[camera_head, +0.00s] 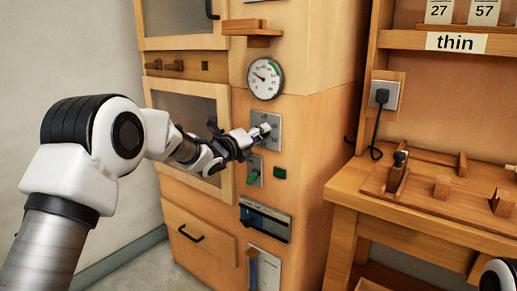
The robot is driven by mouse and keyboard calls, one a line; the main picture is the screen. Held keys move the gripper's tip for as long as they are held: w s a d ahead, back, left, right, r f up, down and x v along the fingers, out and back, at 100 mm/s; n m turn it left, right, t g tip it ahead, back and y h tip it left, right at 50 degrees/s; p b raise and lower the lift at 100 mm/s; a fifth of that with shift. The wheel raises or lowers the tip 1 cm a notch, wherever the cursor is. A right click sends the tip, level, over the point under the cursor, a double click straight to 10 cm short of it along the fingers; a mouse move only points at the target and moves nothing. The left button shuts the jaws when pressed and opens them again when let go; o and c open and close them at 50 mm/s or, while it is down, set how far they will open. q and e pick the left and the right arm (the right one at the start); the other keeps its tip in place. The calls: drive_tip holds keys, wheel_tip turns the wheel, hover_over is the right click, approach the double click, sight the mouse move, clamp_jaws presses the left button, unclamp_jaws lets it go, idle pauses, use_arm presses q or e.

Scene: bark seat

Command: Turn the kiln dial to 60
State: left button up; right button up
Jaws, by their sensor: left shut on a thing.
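The wooden kiln cabinet (312,140) stands in the middle of the view. My left arm comes in from the left, and my left gripper (262,131) is at the grey dial plate (274,120) on its front. The gripper is shut on the dial, which its fingers mostly hide, so I cannot read the setting. A round white gauge (265,78) with a green arc sits above the plate; its needle points to the upper left. My right gripper is not in view; only a bit of white arm shows at the bottom right corner.
A wooden workbench (400,207) with tools stands at the right, under a "thin" sign (456,42). A plugged cord hangs between them.

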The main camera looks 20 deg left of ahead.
use_arm(q)
drive_tip(key=shift+a+m+b, duration=0.15)
drive_tip(key=shift+m+b, duration=5.05)
drive_tip(key=shift+b, duration=1.15)
drive_tip(key=o, duration=1.1)
drive_tip(key=shift+w, duration=0.1)
drive_tip(key=v, duration=1.2)
